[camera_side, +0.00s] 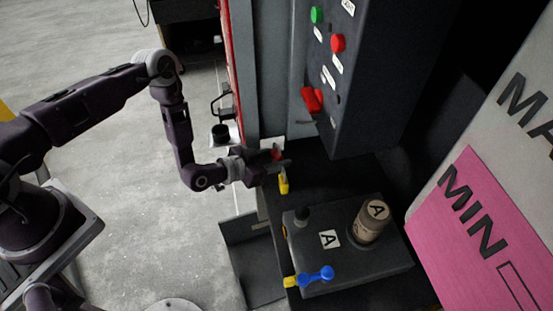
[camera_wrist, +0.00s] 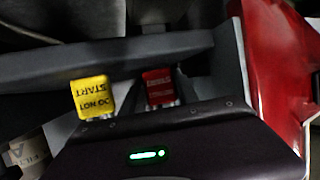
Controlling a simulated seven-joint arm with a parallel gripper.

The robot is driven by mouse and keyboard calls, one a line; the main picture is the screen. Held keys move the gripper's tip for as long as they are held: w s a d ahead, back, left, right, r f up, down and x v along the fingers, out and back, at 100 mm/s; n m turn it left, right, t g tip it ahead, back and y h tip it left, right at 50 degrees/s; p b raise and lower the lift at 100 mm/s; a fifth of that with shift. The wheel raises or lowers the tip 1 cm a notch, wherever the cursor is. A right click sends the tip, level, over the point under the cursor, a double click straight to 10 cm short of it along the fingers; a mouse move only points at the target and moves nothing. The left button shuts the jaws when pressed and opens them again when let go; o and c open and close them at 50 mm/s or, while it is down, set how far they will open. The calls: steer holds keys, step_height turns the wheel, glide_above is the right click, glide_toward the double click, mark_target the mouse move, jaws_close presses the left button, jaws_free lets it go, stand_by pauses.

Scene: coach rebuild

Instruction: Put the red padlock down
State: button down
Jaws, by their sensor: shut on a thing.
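The red padlock (camera_side: 277,155) shows as a small red block at my gripper (camera_side: 276,166) in the side view, partly covered by the fingers. In the wrist view the red padlock (camera_wrist: 160,86) shows its lettered red body between the dark finger bar and my gripper's housing, with metal below it. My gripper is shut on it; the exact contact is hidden. A yellow lettered piece (camera_wrist: 90,97) lies to its left in the wrist view. In the side view a yellow piece (camera_side: 283,184) shows just below the fingers; I cannot tell what bears it.
A dark panel (camera_side: 365,75) with green and red buttons and a red handle (camera_side: 312,99) stands above right. A dark box (camera_side: 350,272) below carries a brown cylinder (camera_side: 370,221) marked A and a blue handle-like piece (camera_side: 316,275). Open floor lies left.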

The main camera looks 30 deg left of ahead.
steer(key=shift+f, duration=0.3)
steer(key=c, duration=0.9)
jaws_free()
steer(key=shift+r, duration=0.1)
steer(key=v, duration=1.2)
steer(key=shift+a, duration=0.1)
